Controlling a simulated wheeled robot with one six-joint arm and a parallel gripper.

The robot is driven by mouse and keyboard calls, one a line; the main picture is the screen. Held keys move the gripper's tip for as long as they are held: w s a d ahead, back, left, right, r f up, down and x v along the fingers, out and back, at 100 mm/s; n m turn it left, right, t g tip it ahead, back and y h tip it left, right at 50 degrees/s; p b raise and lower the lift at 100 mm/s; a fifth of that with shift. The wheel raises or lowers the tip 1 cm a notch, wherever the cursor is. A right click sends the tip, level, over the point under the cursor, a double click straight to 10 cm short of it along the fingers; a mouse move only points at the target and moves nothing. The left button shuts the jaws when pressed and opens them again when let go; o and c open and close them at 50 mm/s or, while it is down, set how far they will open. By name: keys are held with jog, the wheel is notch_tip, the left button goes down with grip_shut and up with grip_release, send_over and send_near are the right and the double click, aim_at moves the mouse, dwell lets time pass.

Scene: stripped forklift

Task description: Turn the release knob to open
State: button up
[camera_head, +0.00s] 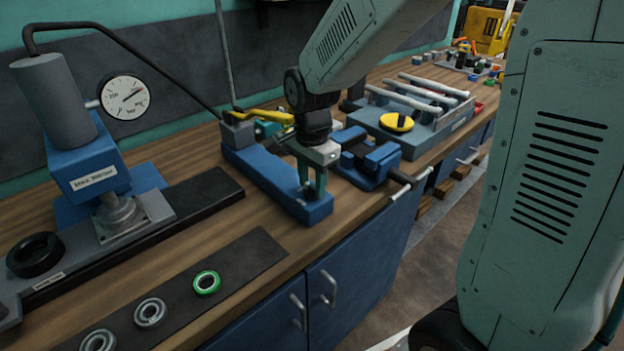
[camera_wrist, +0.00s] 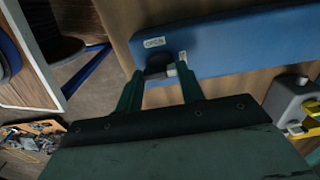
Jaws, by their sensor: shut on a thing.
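The release knob (camera_wrist: 158,62) is a small dark knob with a pale piece at its right side, on the blue base (camera_wrist: 235,42) in the wrist view. A label reading OPEN sits just above it, and a second small label lies to its upper right. My gripper (camera_wrist: 161,73) has its two green fingers on either side of the knob, shut on it. In the head view my gripper (camera_head: 313,188) points down at the near end of the long blue base (camera_head: 258,178). The knob is hidden by the fingers there, and its exact turn angle is hard to tell.
A blue vise (camera_head: 378,163) stands close to the right of my gripper. A yellow-handled lever (camera_head: 265,117) is at the base's far end. A press with a gauge (camera_head: 125,97) stands at left. Rings, one green (camera_head: 207,283), lie on a dark mat in front.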

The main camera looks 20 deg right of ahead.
jog(key=shift+n, duration=0.3)
jog(key=n, duration=0.3)
jog(key=shift+n, duration=0.4)
jog(key=n, duration=0.4)
jog(key=shift+n, duration=0.3)
jog(key=n, duration=0.8)
jog(key=shift+n, duration=0.3)
jog(key=o, duration=1)
jog(key=shift+r, duration=0.1)
